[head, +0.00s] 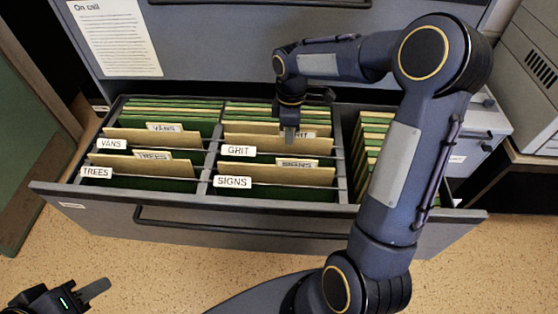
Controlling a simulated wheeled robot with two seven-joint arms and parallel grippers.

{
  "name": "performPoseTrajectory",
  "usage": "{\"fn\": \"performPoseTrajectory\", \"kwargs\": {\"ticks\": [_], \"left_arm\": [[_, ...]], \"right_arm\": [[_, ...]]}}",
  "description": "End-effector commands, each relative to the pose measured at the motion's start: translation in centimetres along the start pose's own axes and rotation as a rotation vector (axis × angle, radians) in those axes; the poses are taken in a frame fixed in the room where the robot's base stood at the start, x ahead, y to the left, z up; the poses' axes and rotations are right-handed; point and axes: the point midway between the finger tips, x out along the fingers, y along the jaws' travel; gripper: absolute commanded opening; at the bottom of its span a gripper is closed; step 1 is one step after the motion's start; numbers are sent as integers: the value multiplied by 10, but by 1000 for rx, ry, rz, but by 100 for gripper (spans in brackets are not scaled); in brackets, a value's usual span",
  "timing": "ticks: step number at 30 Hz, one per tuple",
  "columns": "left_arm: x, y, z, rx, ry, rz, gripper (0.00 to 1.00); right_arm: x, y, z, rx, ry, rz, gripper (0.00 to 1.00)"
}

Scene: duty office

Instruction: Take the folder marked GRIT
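The GRIT folder (262,142) is buff and stands in the middle column of the open drawer, behind the white GRIT divider label (238,150). Its own tab, reading "RIT", is partly covered by my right gripper (290,134). That gripper points down over the folder's top edge, with a grey fingertip in front of the tab. I cannot tell whether it touches the folder or how far apart its fingers are. My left gripper (94,290) is low at the left, outside the drawer; only one grey finger shows clearly, and I see nothing held.
The SIGNS folder (275,174) stands in front of GRIT. VANS (140,136) and TREES (145,165) folders fill the left column. More folders (372,140) stand at the right, partly behind my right arm. The drawer handle (230,228) crosses the front. The floor before it is clear.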

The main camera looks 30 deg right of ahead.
Motion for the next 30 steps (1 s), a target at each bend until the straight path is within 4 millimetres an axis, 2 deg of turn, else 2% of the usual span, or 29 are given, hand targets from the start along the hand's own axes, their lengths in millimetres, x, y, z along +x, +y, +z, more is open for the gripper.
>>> {"fn": "performPoseTrajectory", "kwargs": {"ticks": [2,20,26,30], "left_arm": [[0,0,0,0,0,0,36],[0,0,0,0,0,0,36],[1,0,0,0,0,0,36],[1,0,0,0,0,0,36]], "right_arm": [[0,0,0,0,0,0,0],[-6,0,0,0,1,2,0],[-29,-1,0,-1,2,5,0],[-55,-3,-1,0,3,6,0]]}}
